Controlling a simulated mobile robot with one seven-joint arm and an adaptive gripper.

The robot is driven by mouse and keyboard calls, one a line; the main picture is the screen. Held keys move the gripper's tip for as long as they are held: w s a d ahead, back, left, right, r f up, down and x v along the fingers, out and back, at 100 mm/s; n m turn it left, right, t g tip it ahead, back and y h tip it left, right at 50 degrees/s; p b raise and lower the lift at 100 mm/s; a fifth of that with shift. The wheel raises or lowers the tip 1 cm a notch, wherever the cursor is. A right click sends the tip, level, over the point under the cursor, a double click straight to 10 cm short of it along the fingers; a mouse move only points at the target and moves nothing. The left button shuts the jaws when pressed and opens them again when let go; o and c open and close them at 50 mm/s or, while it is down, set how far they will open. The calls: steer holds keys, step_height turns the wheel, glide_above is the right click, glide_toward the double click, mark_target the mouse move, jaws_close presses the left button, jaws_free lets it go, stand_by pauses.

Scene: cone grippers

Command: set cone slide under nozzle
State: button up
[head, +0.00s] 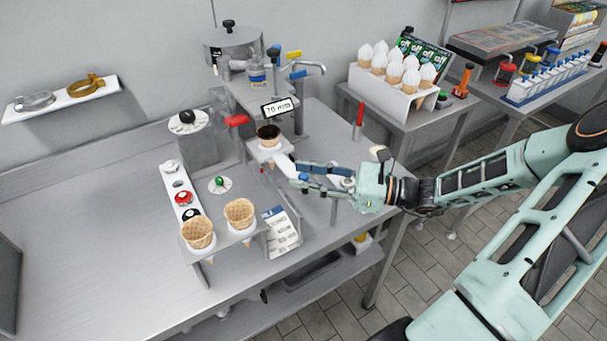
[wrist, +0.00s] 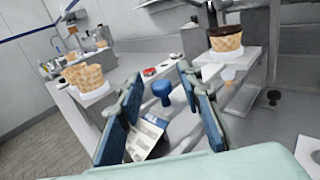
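The cone slide (head: 285,163) is a pale holder in front of the dispenser (head: 235,50). A waffle cone with a dark rim (head: 268,135) stands upright in its holder, just below and in front of the display (head: 277,107). The cone also shows at the upper right of the wrist view (wrist: 226,40). My gripper (head: 294,173) is at the slide's front right end, fingers apart. In the wrist view a blue knob (wrist: 162,90) lies between my fingers, with gaps on both sides. The nozzle tip is not clearly visible, so I cannot tell the cone's exact alignment.
Two waffle cones (head: 239,213) (head: 200,232) stand in a rack at the front of the table. A printed card (head: 282,234) lies beside it. A tray of white-topped cones (head: 395,72) is at the back right. The left table surface (head: 100,230) is clear.

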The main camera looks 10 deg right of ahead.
mark_target(295, 175)
steer(key=shift+w+a, duration=0.1)
steer(key=shift+a, duration=0.1)
jaws_close()
stand_by(0.3)
steer(key=shift+w+a+r, duration=0.1)
steer(key=shift+w+a, duration=0.2)
steer(key=shift+w, duration=0.65)
steer(key=shift+w+a, duration=0.25)
steer(key=shift+w, duration=0.7)
